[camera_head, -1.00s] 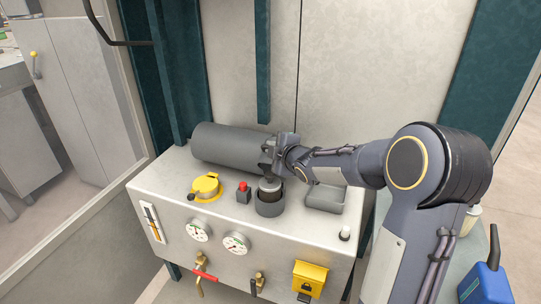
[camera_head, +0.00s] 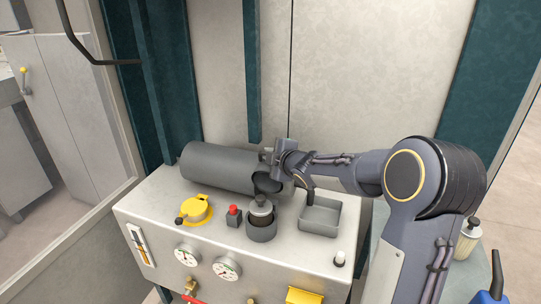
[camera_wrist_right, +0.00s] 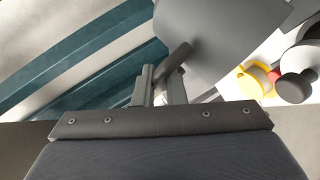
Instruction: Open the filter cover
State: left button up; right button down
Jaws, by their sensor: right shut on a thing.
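A large dark grey cylinder (camera_head: 217,168), the filter housing, lies on top of the light grey cabinet. A dark rounded face (camera_head: 266,183) shows at its right end, and I cannot tell how far the cover stands from the housing. My right gripper (camera_head: 270,158) is at the upper part of this end. In the right wrist view, my right gripper (camera_wrist_right: 163,86) is shut on a short grey bar, the cover handle (camera_wrist_right: 174,60), which meets a broad grey surface (camera_wrist_right: 220,35). My left gripper is not in view.
On the cabinet top are a yellow cap (camera_head: 196,208), a red button (camera_head: 234,211), a dark round cup with a capped piece (camera_head: 262,231) and an empty grey tray (camera_head: 319,229). Gauges sit on the front. A wall and a teal post (camera_head: 252,70) stand behind.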

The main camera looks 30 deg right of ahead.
jog(key=c, duration=1.5)
grip_release()
jog(key=shift+a, duration=0.1)
jog(key=shift+s, duration=0.1)
jog(key=v, duration=0.7)
jog(key=shift+s+r, duration=0.25)
jog(key=shift+s, duration=0.1)
